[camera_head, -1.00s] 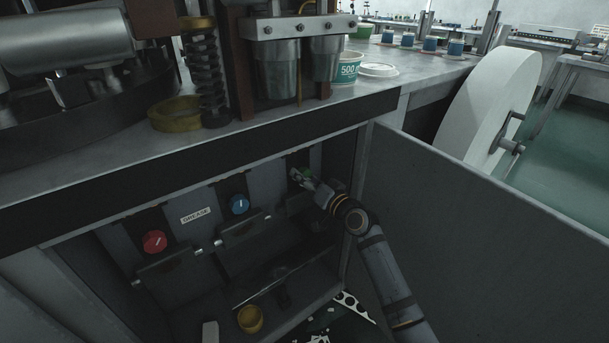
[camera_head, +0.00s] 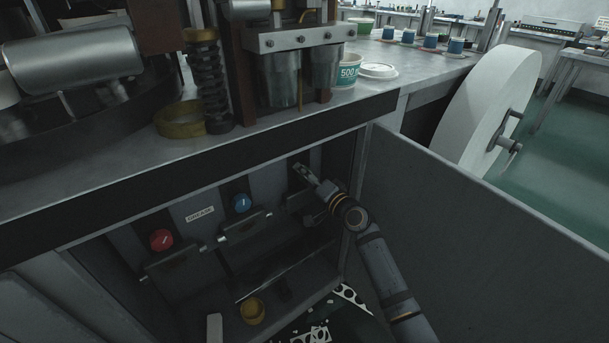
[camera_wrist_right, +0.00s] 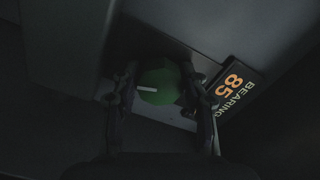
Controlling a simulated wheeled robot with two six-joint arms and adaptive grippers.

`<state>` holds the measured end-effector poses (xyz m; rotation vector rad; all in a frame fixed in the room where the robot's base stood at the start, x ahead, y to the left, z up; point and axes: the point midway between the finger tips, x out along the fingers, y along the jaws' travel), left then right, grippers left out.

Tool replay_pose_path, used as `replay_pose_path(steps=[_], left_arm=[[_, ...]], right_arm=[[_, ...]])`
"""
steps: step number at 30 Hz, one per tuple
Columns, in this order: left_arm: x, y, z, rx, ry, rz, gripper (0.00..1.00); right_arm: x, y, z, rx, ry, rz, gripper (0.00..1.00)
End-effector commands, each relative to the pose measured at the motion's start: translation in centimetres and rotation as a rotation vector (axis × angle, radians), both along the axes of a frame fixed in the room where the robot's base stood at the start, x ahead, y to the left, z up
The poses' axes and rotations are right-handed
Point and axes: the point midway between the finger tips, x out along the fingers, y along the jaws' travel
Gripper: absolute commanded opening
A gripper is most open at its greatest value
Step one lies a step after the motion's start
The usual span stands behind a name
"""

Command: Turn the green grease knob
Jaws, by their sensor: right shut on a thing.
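The green knob (camera_wrist_right: 160,84) shows in the right wrist view, with a white pointer line on its face. My right gripper (camera_wrist_right: 162,95) has one finger on each side of it and is shut on it. In the head view my right gripper (camera_head: 301,170) is at the back wall of the open cabinet, at its right end, and hides the green knob. A blue knob (camera_head: 241,204) and a red knob (camera_head: 161,240) sit on the same panel to the left. A "GREASE" label (camera_head: 200,214) is between them. My left gripper is not in view.
The open cabinet door (camera_head: 480,230) stands to the right of my right arm. The machine tabletop edge (camera_head: 200,165) runs above the cabinet opening. A yellow cup (camera_head: 252,311) sits on the cabinet floor.

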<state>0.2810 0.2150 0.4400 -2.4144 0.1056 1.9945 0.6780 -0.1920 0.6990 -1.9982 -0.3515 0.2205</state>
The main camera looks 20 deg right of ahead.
Motion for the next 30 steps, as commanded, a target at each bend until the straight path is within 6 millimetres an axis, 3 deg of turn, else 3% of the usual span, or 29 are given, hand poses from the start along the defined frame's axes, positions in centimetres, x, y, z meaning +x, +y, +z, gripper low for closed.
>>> replay_pose_path(steps=[10, 11, 16, 25, 30], left_arm=[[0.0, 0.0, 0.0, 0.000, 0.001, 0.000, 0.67], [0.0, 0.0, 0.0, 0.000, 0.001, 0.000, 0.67], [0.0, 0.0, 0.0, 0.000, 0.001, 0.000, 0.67], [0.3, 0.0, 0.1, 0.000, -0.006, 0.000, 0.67], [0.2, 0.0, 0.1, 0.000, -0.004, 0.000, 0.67]], right_arm=[[0.0, 0.0, -0.1, 0.002, 0.003, 0.000, 0.12], [0.0, 0.0, -0.1, 0.002, 0.003, 0.000, 0.45], [0.0, 0.0, -0.1, 0.002, 0.002, 0.000, 0.67], [-0.1, 0.0, -0.1, 0.001, 0.001, 0.000, 0.67], [-2.3, -0.8, -0.2, -0.004, 0.002, 0.000, 0.67]])
